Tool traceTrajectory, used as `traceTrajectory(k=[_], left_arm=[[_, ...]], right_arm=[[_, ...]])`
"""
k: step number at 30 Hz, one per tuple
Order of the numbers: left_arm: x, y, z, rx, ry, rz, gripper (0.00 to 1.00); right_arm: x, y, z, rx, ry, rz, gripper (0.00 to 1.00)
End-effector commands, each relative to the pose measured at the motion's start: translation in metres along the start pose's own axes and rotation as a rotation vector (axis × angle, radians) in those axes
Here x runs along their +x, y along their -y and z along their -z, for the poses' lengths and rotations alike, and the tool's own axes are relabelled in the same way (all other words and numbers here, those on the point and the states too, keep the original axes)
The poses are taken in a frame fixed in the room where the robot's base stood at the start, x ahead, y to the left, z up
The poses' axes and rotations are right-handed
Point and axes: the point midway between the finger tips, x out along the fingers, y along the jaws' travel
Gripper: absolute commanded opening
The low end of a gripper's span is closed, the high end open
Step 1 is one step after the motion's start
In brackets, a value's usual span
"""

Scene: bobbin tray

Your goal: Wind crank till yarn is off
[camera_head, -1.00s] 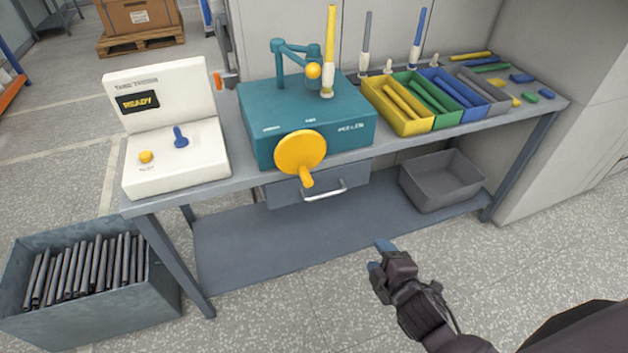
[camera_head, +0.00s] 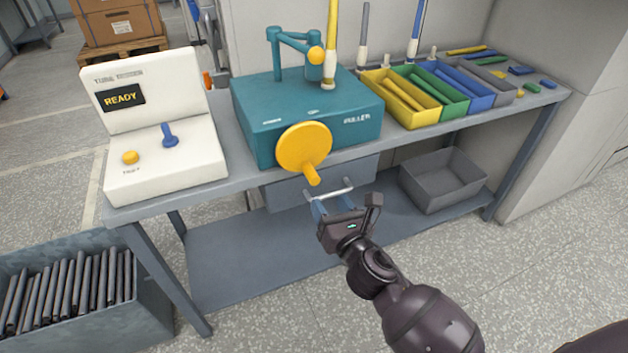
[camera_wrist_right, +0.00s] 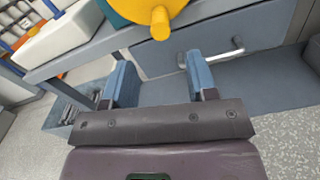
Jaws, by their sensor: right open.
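The yellow crank wheel (camera_head: 303,147) with its peg handle (camera_head: 312,175) is on the front of the teal machine (camera_head: 345,110). The handle points down and toward me. A tall yellow rod (camera_head: 333,40) in a white holder stands on top of the machine. I cannot tell whether yarn is on it. My right gripper (camera_head: 333,203) is open and empty, just below and to the right of the handle, in front of the drawer. In the right wrist view the handle (camera_wrist_right: 160,22) shows ahead, beyond the spread fingers (camera_wrist_right: 160,78). My left gripper is not in view.
Coloured bins (camera_head: 400,110) sit at the right. A drawer handle (camera_head: 330,193) sticks out below the crank. A crate of dark tubes (camera_head: 150,295) is lower left.

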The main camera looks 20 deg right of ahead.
Motion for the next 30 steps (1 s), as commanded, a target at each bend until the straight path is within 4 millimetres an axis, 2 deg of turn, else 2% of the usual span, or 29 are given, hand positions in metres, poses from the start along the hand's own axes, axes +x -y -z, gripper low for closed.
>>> traceTrajectory(k=[9, 15, 21, 30], left_arm=[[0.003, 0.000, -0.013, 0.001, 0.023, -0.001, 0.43], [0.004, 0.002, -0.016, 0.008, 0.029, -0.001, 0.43], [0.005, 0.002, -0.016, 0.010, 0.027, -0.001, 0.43], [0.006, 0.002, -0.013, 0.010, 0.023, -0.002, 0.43]], right_arm=[[0.050, 0.001, 0.003, 0.002, -0.003, 0.002, 0.53], [0.073, 0.001, 0.003, 0.003, -0.004, 0.002, 0.53], [0.084, 0.001, 0.002, 0.004, -0.003, 0.002, 0.53], [0.086, 0.001, 0.001, 0.004, -0.002, 0.002, 0.53]])
